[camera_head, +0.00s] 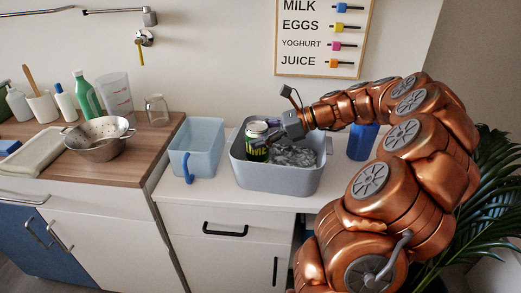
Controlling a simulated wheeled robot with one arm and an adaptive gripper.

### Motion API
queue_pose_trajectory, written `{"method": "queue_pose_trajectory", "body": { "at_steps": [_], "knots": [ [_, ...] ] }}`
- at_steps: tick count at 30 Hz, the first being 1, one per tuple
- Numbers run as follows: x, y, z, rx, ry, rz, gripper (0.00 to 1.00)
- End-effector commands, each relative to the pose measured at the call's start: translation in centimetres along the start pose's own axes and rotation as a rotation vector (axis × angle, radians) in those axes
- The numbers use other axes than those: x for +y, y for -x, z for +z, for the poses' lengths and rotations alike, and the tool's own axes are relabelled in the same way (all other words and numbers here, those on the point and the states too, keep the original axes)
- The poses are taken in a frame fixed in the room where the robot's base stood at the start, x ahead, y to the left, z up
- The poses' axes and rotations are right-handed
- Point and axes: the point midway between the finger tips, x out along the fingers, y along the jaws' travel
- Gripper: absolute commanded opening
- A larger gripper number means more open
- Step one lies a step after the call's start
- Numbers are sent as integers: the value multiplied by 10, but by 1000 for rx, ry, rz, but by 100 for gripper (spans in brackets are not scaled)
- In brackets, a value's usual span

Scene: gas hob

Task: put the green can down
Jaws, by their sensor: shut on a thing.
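A green and dark can (257,144) with a silver top is at the left inside of a grey-blue tub (262,175). The tub stands on the white counter and holds clear, ice-like lumps (292,157). My gripper (273,136) reaches in from the right over the tub and is shut on the can. The can looks upright. Its lower part is partly hidden, and I cannot tell whether it touches the lumps or the tub.
A light blue clear container (197,150) with a blue handle stands left of the tub. A blue cylinder (362,141) stands right of it. A metal colander (98,138) and bottles are on the wooden counter. White counter (225,197) shows in front of the tub.

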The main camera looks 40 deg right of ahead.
Motion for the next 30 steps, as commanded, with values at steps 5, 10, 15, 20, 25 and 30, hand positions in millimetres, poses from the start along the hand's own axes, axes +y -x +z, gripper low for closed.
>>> {"method": "queue_pose_trajectory", "body": {
  "at_steps": [5, 10, 15, 20, 25, 30],
  "knots": [
    [0, -4, -10, -2, -2, -1, 15],
    [-1, -11, -30, -1, -2, -5, 15],
    [-1, -13, -36, -1, 1, -7, 15],
    [-1, -13, -36, -1, 0, -6, 15],
    [-1, -14, -39, 0, 0, -5, 71],
    [-1, -14, -39, 0, 0, -5, 88]
  ]
}}
